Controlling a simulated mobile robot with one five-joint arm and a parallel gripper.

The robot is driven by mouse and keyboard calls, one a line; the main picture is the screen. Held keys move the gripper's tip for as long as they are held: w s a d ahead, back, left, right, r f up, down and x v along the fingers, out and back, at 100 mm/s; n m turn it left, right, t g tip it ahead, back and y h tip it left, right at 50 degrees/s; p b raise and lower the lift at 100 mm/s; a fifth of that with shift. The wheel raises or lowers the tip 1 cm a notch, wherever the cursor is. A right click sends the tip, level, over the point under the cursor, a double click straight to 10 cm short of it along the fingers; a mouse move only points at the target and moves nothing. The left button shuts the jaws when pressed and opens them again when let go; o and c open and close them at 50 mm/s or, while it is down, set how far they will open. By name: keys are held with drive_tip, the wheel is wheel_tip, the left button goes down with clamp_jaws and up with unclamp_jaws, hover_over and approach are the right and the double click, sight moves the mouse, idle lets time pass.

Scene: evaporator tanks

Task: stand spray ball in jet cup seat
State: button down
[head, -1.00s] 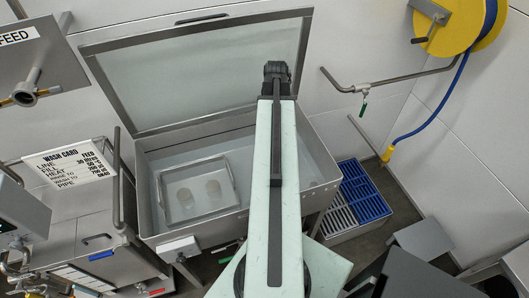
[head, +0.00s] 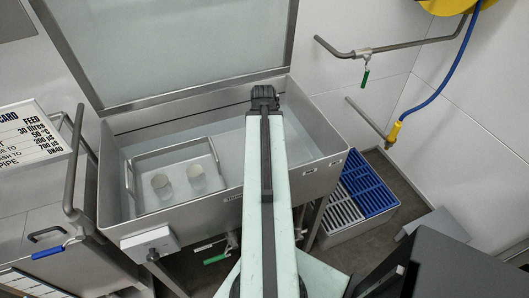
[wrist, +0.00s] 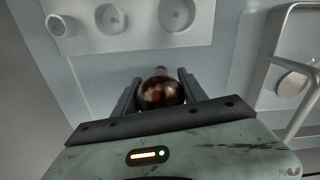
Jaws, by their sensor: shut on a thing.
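The spray ball (wrist: 158,95) is a dark brown, shiny ball with a small neck on its far side. It sits between the fingers of my gripper (wrist: 160,76), which is shut on it. In the wrist view a pale block (wrist: 135,22) with several round cup-like seats lies ahead of the ball, apart from it. I cannot tell which one is the jet cup seat. In the head view my gripper (head: 263,93) is at the arm's far end, over the open tank (head: 225,205); the ball is hidden there.
A framed tray (head: 132,185) with two pale round pieces stands in the tank's left part. The raised lid (head: 165,45) is behind. A blue and grey crate (head: 350,229) sits on the floor at right. A pipe with a green handle (head: 365,76) juts from the wall.

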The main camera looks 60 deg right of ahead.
drive_tip(key=w+d, duration=0.2)
drive_tip(key=d, duration=0.2)
drive_tip(key=w+d+f, duration=0.1)
drive_tip(key=w+d, duration=0.2)
drive_tip(key=d, duration=0.2)
drive_tip(key=w+d+b, duration=0.1)
drive_tip(key=w+d, duration=0.2)
drive_tip(key=d, duration=0.1)
drive_tip(key=shift+d+f, duration=0.15)
drive_tip(key=shift+d, duration=0.05)
wheel_tip(320, 180, down, 4)
drive_tip(key=b, duration=0.4)
drive_tip(key=shift+w+d, duration=0.1)
drive_tip(key=shift+d, duration=0.05)
drive_tip(key=shift+r, duration=0.2)
drive_tip(key=shift+f, duration=0.15)
drive_tip(key=c, duration=0.6)
unclamp_jaws()
drive_tip(key=shift+c, duration=0.2)
